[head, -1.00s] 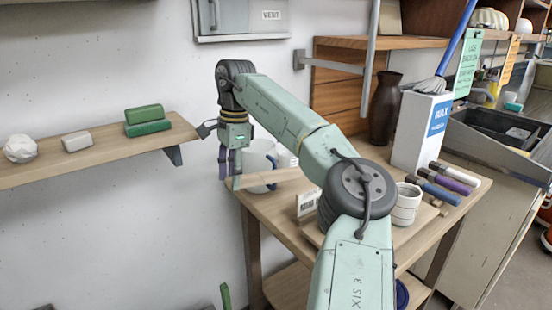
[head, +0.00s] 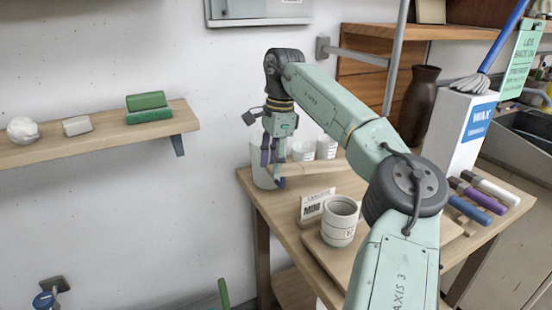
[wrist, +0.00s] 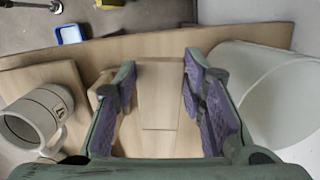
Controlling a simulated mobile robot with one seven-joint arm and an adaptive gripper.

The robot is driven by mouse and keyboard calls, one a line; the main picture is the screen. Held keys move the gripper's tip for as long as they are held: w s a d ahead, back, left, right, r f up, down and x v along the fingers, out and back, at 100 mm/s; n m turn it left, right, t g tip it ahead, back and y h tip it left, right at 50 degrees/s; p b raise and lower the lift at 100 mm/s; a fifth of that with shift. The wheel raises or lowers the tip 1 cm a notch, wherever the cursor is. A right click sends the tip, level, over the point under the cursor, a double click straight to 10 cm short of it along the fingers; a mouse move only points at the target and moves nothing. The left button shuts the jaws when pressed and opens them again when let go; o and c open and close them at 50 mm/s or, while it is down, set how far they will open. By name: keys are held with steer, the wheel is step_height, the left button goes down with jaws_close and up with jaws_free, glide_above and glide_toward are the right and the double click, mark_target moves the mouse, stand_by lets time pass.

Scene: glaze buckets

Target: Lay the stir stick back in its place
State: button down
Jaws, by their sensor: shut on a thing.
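My gripper (head: 273,170) is above the left back part of the wooden table (head: 272,198), in front of a white bucket (head: 258,175). Its purple-lined fingers are closed around a pale wooden stir stick (head: 318,168), which extends to the right, roughly level, above the table. In the wrist view, pale wood of the stick (wrist: 165,90) shows between the two fingers (wrist: 165,110). The bucket (wrist: 275,95) is close on the right there. The stick's far end is partly hidden by my arm in the head view. I cannot pick out the stick's place.
A mug (head: 341,222) stands on a board beside a label card (head: 317,205); the mug (wrist: 38,115) is left in the wrist view. White cups (head: 303,151) stand behind the stick. Markers (head: 475,200), a white box (head: 455,130) and a dark vase (head: 420,95) are right.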

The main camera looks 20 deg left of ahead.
steer(key=shift+f+b, duration=0.3)
steer(key=shift+f, duration=3.95)
steer(key=c, duration=0.9)
jaws_free()
steer(key=shift+c, duration=0.2)
steer(key=shift+o, duration=0.7)
steer(key=shift+w+d+r+p, duration=0.15)
steer(key=shift+r, duration=2.6)
steer(key=shift+w+d+r+p, duration=0.1)
steer(key=shift+r+p, duration=0.05)
steer(key=shift+r, duration=2.6)
steer(key=shift+s, duration=0.1)
